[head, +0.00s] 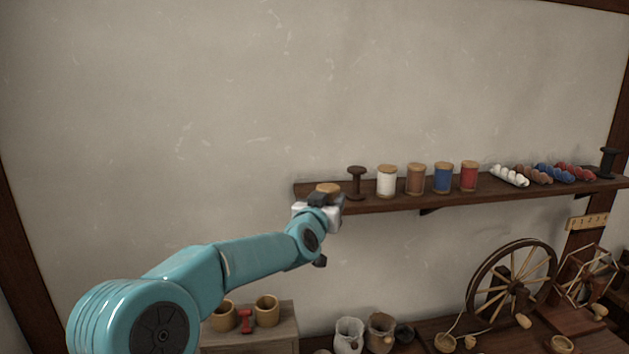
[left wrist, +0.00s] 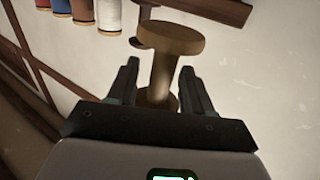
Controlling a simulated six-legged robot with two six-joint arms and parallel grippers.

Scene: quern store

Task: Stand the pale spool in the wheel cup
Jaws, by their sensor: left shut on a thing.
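The pale spool (left wrist: 170,40) is a bare wooden one with a round flange, seen in the left wrist view. My left gripper (left wrist: 160,84) is shut on its stem, one finger on each side. In the head view the spool's tan top (head: 328,187) shows above my left gripper (head: 322,204), at the left end of the shelf; the rest is hidden. I cannot tell if it touches the shelf. Near the spinning wheel (head: 513,285) at lower right stand a tan cup (head: 445,343) and another tan cup (head: 562,344); which is the wheel cup is unclear. My right gripper is not in view.
The wall shelf (head: 400,198) carries a dark spool (head: 356,182), several thread spools, including a white one (head: 387,182), and a row of small skeins (head: 510,176). Two cups, one of them here (head: 267,310), stand on a low cabinet. Sacks (head: 349,335) stand lower down.

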